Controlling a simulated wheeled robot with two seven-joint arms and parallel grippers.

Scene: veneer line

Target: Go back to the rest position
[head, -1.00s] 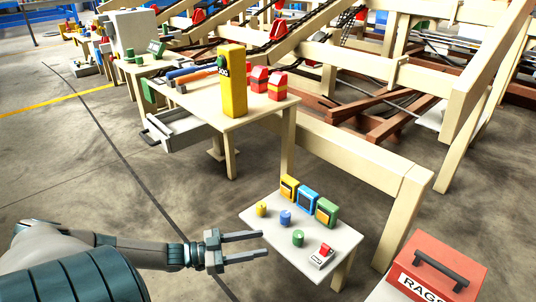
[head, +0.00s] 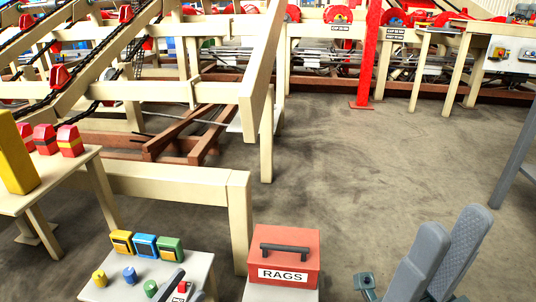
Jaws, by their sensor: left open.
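My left gripper (head: 183,288) shows at the bottom edge, in front of the small low table (head: 205,268). Only its grey finger ends are in frame; they are apart, with nothing seen held. A small red-topped item (head: 182,287) on the table shows close by the fingers, partly hidden. My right gripper (head: 450,235) stands large and near at the lower right, its two grey fingers pointing up. They lie close together in this view, and whether they are shut is unclear. I see nothing between them.
The low table holds yellow, blue and green boxes (head: 145,245) and matching small cylinders. A red RAGS box (head: 285,255) stands beside it. A wooden beam frame (head: 190,185) and a taller table (head: 70,172) lie left. Open floor (head: 350,170) spreads behind my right gripper.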

